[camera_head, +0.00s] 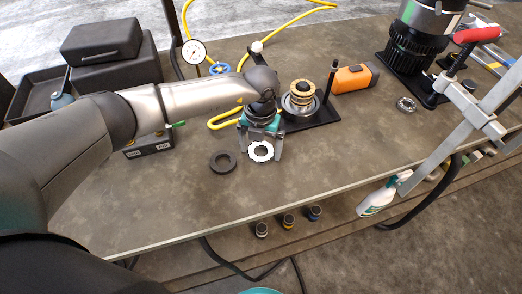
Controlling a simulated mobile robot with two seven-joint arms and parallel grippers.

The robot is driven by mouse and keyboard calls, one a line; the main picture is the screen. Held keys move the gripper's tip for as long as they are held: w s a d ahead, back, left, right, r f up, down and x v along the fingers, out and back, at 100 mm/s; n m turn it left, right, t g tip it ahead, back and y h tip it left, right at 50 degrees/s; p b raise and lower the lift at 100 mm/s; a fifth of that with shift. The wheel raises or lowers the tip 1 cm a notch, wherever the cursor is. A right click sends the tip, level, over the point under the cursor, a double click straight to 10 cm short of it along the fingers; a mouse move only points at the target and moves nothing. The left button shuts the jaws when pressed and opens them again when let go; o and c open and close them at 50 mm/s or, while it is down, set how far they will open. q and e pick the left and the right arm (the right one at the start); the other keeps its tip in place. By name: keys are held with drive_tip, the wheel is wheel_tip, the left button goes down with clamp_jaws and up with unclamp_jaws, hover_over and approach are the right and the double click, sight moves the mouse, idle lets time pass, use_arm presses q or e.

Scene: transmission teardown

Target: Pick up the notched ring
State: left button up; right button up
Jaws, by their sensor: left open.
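A white notched ring (260,145) lies flat on the workbench (330,165) near the middle of the view. My left gripper (261,153) is open above it, pointing down, with one finger on each side of the ring. The ring's front part shows between the fingers. I cannot tell whether the fingers touch it or how high they are above the bench. My right gripper is not in view.
A dark ring (222,162) lies just left of the gripper. A black stand with a gear stack (302,98) is close on the right. An orange tool (353,78) lies behind it. The bench front is clear.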

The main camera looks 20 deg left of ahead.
use_arm(q)
drive_tip(key=c, duration=1.5)
